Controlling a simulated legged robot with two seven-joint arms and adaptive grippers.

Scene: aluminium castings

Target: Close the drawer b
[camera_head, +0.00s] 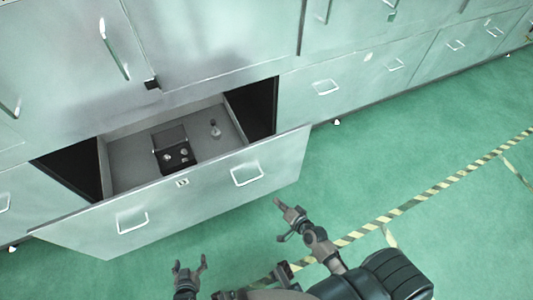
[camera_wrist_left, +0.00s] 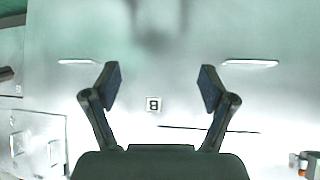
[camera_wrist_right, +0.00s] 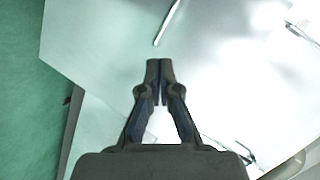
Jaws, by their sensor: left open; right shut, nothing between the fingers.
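Drawer b (camera_head: 190,199) is a wide pale metal drawer pulled out from the lower cabinet row. Its front has two handles, a left one (camera_head: 132,221) and a right one (camera_head: 247,174), and a small label. The label (camera_wrist_left: 154,104) reads B in the left wrist view. Inside lie a black box (camera_head: 172,149) and a small object (camera_head: 215,129). My left gripper (camera_head: 189,264) is open and empty, in front of the drawer front and apart from it in the head view. My right gripper (camera_head: 280,206) is shut and empty, near the drawer's right end.
Closed cabinet doors (camera_head: 75,75) stand above the drawer. More closed drawers (camera_head: 375,80) run along the right. The green floor (camera_head: 400,145) is clear, with a yellow and black striped line (camera_head: 440,186) across it.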

